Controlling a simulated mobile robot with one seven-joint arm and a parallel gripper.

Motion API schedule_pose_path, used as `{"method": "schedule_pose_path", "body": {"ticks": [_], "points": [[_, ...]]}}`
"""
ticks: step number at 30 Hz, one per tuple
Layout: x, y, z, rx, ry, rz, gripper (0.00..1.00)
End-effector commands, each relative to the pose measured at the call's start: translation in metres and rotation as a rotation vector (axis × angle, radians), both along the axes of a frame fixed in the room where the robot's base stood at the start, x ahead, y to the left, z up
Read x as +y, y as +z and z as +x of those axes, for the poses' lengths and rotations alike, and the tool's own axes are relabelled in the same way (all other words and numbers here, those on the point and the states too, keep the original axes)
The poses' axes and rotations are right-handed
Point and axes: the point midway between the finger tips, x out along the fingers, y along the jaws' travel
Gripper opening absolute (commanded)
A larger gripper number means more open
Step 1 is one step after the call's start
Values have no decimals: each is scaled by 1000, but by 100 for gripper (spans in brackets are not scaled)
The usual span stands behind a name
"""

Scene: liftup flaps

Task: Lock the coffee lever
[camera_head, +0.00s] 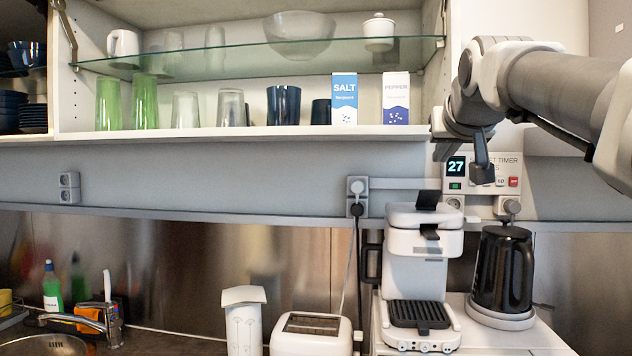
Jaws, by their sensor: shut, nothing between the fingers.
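The white coffee machine (415,262) stands on the counter, right of centre. A black lever-like part (428,200) sticks up from its top and appears tilted up. A second small dark part (429,232) shows on its upper front. A black drip grate (418,313) is at its base. My gripper (482,172) hangs above and to the right of the machine, in front of the timer panel. It is shut and empty, pointing down, and appears apart from the lever.
A black kettle (503,270) stands just right of the machine. A white toaster (311,333) and a white container (243,318) are to its left. The timer panel (497,160) is behind my gripper. An open cabinet shelf (250,133) with glasses and boxes is above.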

Motion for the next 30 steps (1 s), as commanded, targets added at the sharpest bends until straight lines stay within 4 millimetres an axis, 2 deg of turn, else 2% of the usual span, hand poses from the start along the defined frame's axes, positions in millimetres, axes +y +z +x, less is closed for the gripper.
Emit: {"method": "schedule_pose_path", "body": {"ticks": [6, 20, 23, 30], "points": [[-4, 9, 5, -20, -7, -7, 0], [-5, 8, 10, -20, -7, -7, 0], [-7, 4, 21, -19, -7, -7, 0], [-16, -13, 65, -18, -7, -7, 0]]}}
